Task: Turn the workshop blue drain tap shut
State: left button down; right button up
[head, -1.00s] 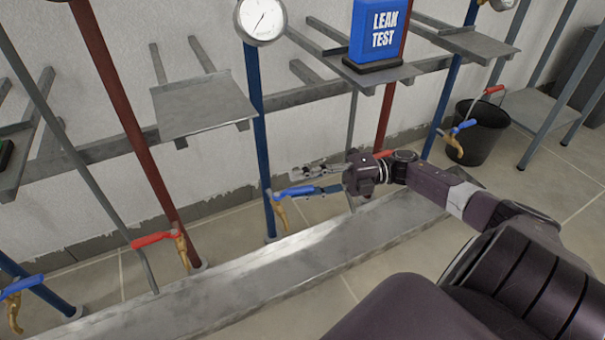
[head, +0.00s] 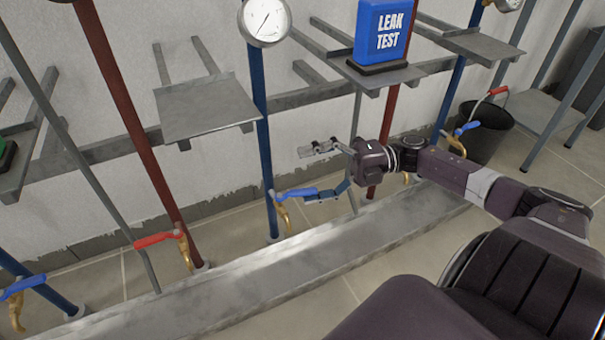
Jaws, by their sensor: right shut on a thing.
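A brass tap with a blue lever (head: 298,192) sits low on the middle blue pipe, and its lever points right, roughly level. My right gripper (head: 322,172) is at the lever's right end, shut on it. One finger shows apart above the lever, and the other overlaps the lever's end. The exact contact is too small to see. Two more blue-levered taps show, one at the far left (head: 22,286) and one at the right (head: 467,128). No label shows which one is the workshop drain. My left gripper is not in view.
A red-levered tap (head: 155,239) stands to the left on a red pipe. A long metal channel (head: 230,287) runs along the floor below. A blue "LEAK TEST" sign (head: 382,32) stands on a shelf above my gripper. A black bucket (head: 487,135) is at the right.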

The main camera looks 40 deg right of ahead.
jog(key=shift+s+d+r+p, duration=0.1)
jog(key=shift+s+d+r, duration=0.2)
jog(key=shift+d, duration=0.3)
jog(key=shift+s+d+r+p, duration=0.1)
jog(key=shift+s+d+r, duration=0.1)
jog(key=shift+d+r, duration=0.3)
jog(key=shift+s+d+r+p, duration=0.1)
jog(key=shift+s+d+r, duration=0.15)
jog(key=shift+d, duration=0.45)
jog(key=shift+c, duration=1)
jog(key=shift+s+d+r, duration=0.1)
jog(key=shift+s+d, duration=0.2)
jog(key=shift+d, duration=0.05)
jog(key=c, duration=0.4)
jog(key=shift+s+d, duration=0.2)
jog(key=shift+s, duration=0.05)
jog(key=c, duration=0.6)
jog(key=shift+s+d+f, duration=0.2)
jog(key=shift+s+d, duration=0.2)
jog(key=shift+d, duration=0.3)
jog(key=shift+s+d+f, duration=0.2)
jog(key=shift+s+d, duration=0.15)
jog(key=shift+d, duration=0.35)
jog(key=shift+c, duration=0.2)
